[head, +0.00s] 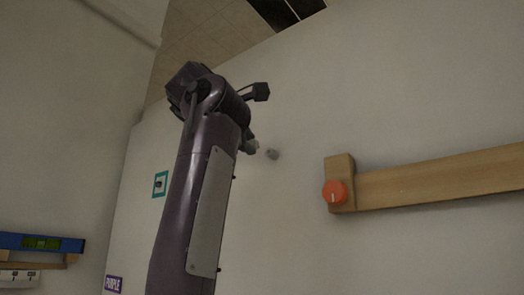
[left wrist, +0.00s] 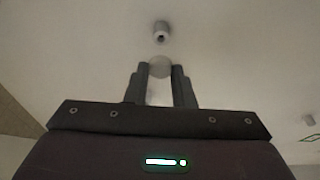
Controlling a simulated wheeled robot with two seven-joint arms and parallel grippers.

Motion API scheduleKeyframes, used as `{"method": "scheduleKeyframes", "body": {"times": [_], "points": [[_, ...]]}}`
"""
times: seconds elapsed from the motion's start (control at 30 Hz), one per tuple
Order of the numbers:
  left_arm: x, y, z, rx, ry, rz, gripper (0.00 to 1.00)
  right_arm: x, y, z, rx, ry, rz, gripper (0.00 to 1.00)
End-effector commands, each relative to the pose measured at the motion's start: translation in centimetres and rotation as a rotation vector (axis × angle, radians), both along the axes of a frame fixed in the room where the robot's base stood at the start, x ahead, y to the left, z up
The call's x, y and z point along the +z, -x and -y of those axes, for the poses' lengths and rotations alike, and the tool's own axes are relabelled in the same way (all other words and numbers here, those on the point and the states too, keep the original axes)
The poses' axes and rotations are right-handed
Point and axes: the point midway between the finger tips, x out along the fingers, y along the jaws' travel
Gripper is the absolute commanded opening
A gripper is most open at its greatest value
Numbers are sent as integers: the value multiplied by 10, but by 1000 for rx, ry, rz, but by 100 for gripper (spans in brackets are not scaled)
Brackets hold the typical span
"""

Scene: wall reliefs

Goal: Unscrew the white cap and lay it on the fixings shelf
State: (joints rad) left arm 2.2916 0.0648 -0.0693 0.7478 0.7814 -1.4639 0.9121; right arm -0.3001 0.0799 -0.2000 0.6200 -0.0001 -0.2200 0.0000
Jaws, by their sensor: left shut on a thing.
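My left gripper (left wrist: 161,78) is shut on a pale round thing, seemingly the white cap (left wrist: 159,67), which shows between and just beyond the fingertips. In the left wrist view a small grey stub (left wrist: 161,32) with a dark centre stands out from the wall, apart from the cap. In the head view a small grey cylinder, likely that stub (head: 271,154), shows on the wall just right of my left gripper (head: 252,145). There the fingers are mostly hidden behind my arm, and the cap cannot be made out. My right gripper is not in view. I cannot identify a fixings shelf.
A wooden rail (head: 440,180) with an orange knob (head: 335,192) is on the wall at right. A blue spirit level (head: 40,243) rests on a wooden ledge at lower left. A green-framed sign (head: 160,184) and a purple label (head: 113,284) are left of my arm.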

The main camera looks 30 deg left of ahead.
Motion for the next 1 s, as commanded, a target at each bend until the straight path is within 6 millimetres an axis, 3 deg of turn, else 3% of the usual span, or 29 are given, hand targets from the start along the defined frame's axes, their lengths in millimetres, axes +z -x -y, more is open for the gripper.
{"method": "scheduleKeyframes", "body": {"times": [0.57,1.0], "points": [[0,7,0,0,0,0,6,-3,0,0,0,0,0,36],[0,26,-2,0,0,0,6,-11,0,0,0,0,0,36]]}}
